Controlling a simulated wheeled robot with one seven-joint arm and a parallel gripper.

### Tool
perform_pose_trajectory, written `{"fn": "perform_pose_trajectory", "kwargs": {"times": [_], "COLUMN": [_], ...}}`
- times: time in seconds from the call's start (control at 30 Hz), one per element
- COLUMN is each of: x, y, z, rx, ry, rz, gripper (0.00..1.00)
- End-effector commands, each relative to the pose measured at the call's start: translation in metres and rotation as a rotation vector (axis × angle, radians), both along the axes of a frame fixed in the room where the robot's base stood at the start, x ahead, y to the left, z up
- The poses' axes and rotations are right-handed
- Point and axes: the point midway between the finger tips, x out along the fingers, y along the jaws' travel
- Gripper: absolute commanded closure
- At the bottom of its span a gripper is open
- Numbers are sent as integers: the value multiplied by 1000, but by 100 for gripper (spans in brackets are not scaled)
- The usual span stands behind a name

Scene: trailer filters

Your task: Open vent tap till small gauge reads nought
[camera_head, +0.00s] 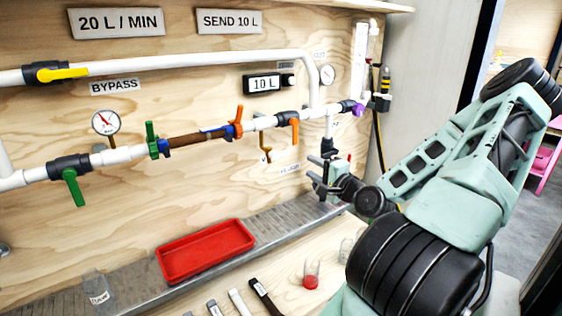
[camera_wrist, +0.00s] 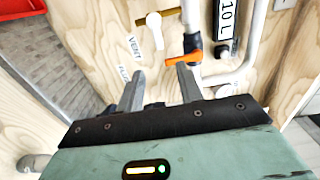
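In the wrist view a VENT label (camera_wrist: 133,47) lies on the plywood beside a small pale tap handle (camera_wrist: 153,20), just beyond my fingers. A small brass-coloured tap (camera_head: 265,150) hangs below the pipe in the head view; it looks like the same tap. My gripper (camera_wrist: 161,73) is open with nothing seen between its fingertips. In the head view my gripper (camera_head: 322,175) is near the board, right of and below that tap. A small gauge (camera_head: 327,75) is at upper right; its needle is too small to read. A larger gauge (camera_head: 105,122) has a red needle.
An orange handle (camera_wrist: 185,58) is close to my right fingertip; it hangs from the pipe in the head view (camera_head: 294,132). A purple handle (camera_head: 358,109) is up to the right. A red tray (camera_head: 205,250) sits on the grey ledge.

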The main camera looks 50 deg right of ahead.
Motion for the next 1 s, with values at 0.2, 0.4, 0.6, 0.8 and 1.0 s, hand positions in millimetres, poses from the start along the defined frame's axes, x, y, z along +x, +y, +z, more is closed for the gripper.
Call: {"fn": "perform_pose_trajectory", "kwargs": {"times": [0.2, 0.4, 0.6, 0.8, 1.0], "x": [9, 43, 84, 121, 144], "y": [2, -3, -14, -23, -29], "z": [-7, -1, 0, 0, -1], "rx": [-3, 0, 2, 2, 2], "ry": [3, 2, 3, 3, 4], "rz": [5, 10, 8, 7, 6], "gripper": [64, 64, 64, 64, 64]}}
